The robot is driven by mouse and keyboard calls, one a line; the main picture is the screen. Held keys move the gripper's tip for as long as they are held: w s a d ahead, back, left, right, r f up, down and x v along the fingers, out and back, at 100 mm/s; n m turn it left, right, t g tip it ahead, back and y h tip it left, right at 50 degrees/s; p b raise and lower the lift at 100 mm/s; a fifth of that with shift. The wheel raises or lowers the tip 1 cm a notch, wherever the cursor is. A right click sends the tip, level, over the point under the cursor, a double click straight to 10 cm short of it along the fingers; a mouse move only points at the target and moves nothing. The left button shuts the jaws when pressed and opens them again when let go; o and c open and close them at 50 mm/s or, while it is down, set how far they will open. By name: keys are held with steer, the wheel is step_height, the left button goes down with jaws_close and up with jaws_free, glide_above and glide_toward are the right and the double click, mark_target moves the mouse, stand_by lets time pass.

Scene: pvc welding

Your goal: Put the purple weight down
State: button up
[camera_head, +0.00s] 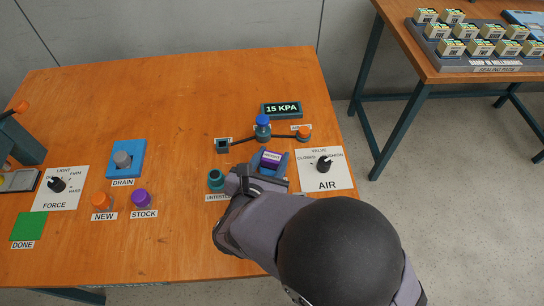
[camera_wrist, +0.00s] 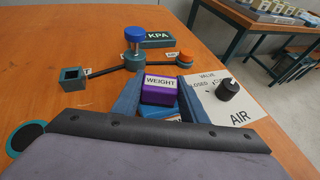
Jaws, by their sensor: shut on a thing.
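The purple weight (camera_head: 270,156) has a white WEIGHT label and sits between the blue fingers of my gripper (camera_head: 270,163). In the wrist view the weight (camera_wrist: 159,91) is upright, with my gripper (camera_wrist: 160,96) shut on it from both sides. A blue pad with a white label (camera_wrist: 166,114) shows just in front of the weight, partly hidden. I cannot tell whether the weight touches anything below.
A fixture with a blue-capped post (camera_head: 263,127) and an orange-capped end (camera_head: 303,132) stands just behind the weight. The AIR valve panel (camera_head: 326,170) lies to the right, a teal UNTESTED piece (camera_head: 216,179) to the left. The table's back left is clear.

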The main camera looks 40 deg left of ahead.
steer(key=o, duration=1.4)
steer(key=shift+f, duration=0.1)
steer(key=shift+r, duration=0.25)
steer(key=shift+s+d, duration=0.1)
steer(key=shift+s, duration=0.25)
steer(key=v, duration=1.1)
steer(key=shift+d+r, duration=0.1)
steer(key=shift+d, duration=0.05)
